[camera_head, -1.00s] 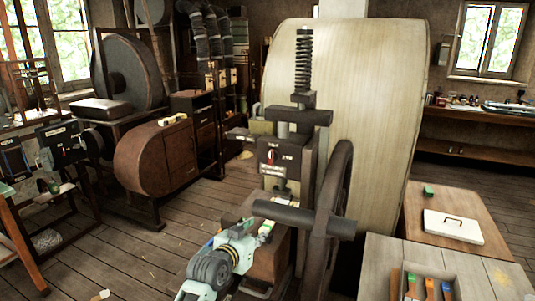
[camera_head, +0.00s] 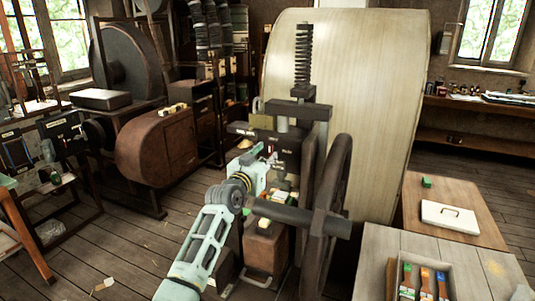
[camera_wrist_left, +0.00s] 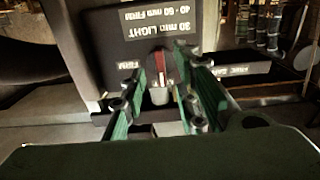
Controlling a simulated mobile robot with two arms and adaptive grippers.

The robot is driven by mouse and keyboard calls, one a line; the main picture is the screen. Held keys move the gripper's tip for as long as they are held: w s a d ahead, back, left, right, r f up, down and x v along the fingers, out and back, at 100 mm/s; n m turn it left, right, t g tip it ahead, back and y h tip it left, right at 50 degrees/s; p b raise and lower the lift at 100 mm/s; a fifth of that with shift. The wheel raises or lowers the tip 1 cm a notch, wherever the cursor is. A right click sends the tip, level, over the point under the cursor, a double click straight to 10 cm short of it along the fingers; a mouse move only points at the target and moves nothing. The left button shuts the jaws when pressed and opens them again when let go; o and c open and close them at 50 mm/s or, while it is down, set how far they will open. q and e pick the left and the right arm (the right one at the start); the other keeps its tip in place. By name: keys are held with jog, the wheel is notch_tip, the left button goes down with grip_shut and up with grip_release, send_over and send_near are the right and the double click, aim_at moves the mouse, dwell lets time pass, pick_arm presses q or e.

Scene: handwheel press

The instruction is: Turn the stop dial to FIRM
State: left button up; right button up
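The stop dial (camera_wrist_left: 160,64), dark with a red and pale stripe, sits on the press's dark front panel in the left wrist view. The stripe runs roughly up and down there. A FIRM label (camera_wrist_left: 130,65) is to its left, and an upside-down plate above it reads 30 mm LIGHT, 40-60 mm FIRM. My left gripper (camera_wrist_left: 166,84) is open, with one green finger on each side of the dial; contact is unclear. In the head view my left gripper (camera_head: 268,160) reaches the press front and largely hides the dial. My right gripper is not in view.
The press's large handwheel (camera_head: 334,190) and its thick horizontal handle (camera_head: 300,215) stand close right of my left arm. A tall spring (camera_head: 303,55) rises above. A tray of coloured pieces (camera_head: 425,275) lies on the right table.

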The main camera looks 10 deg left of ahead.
pick_arm(q)
jog(key=shift+w+d, duration=0.15)
jog(key=shift+w, duration=0.8)
jog(key=shift+c, duration=0.3)
grip_shut()
